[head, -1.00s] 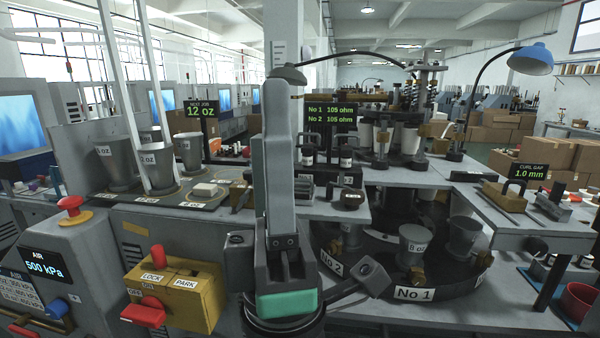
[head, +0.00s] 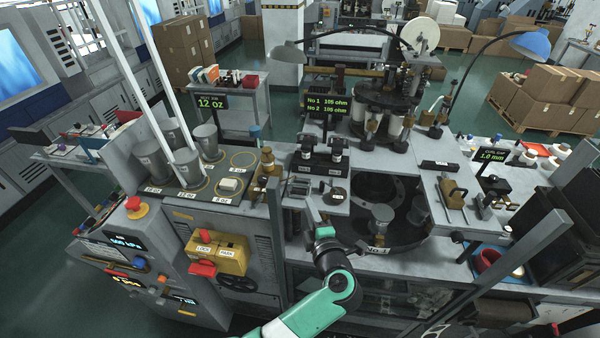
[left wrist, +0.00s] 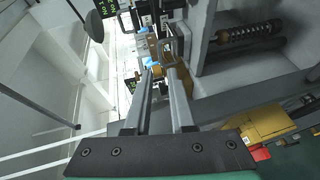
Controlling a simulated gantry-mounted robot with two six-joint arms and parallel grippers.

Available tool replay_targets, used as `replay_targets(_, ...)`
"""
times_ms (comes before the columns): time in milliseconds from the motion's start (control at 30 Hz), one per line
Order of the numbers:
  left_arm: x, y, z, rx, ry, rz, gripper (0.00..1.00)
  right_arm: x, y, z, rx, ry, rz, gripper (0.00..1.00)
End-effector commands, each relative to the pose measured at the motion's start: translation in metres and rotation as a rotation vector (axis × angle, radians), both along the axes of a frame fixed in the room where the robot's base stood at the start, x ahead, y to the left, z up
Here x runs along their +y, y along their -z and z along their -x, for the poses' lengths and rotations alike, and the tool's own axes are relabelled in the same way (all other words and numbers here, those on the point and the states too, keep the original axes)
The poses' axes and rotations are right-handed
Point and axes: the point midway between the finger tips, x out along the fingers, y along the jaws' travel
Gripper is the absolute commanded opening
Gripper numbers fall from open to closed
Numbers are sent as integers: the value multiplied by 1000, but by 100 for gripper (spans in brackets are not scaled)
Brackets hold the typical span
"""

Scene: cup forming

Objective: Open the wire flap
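I cannot make out a wire flap for certain in either view. In the left wrist view, a thin grey loop-shaped frame (left wrist: 172,40) stands just beyond my fingertips, by a brass-coloured block; I cannot tell whether it is the flap. My left gripper (left wrist: 160,72) has its two fingers apart with nothing seen between them. In the head view my left arm rises from the bottom, and the left gripper (head: 314,212) points away from me beside the lower round turret (head: 408,232). Its fingers are small there. My right gripper is not in view.
A yellow lock box (head: 216,254) with red levers is on the cabinet at left. Grey cups (head: 152,160) stand on the left bench. Heater displays (head: 326,105) and the upper turret (head: 390,98) are behind. A brass-coloured fixture (head: 453,193) is on the right bench.

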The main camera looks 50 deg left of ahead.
Motion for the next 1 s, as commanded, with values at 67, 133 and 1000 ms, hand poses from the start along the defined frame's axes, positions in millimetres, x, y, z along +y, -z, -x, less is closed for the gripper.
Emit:
replay_targets(67, 3, 2, -1, 0, -1, 0, 22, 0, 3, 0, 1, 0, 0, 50)
replay_targets(133, 8, 3, -4, 0, -2, -1, 22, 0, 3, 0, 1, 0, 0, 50)
replay_targets(1000, 105, 21, -47, -3, 1, -1, 22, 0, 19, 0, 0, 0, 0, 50)
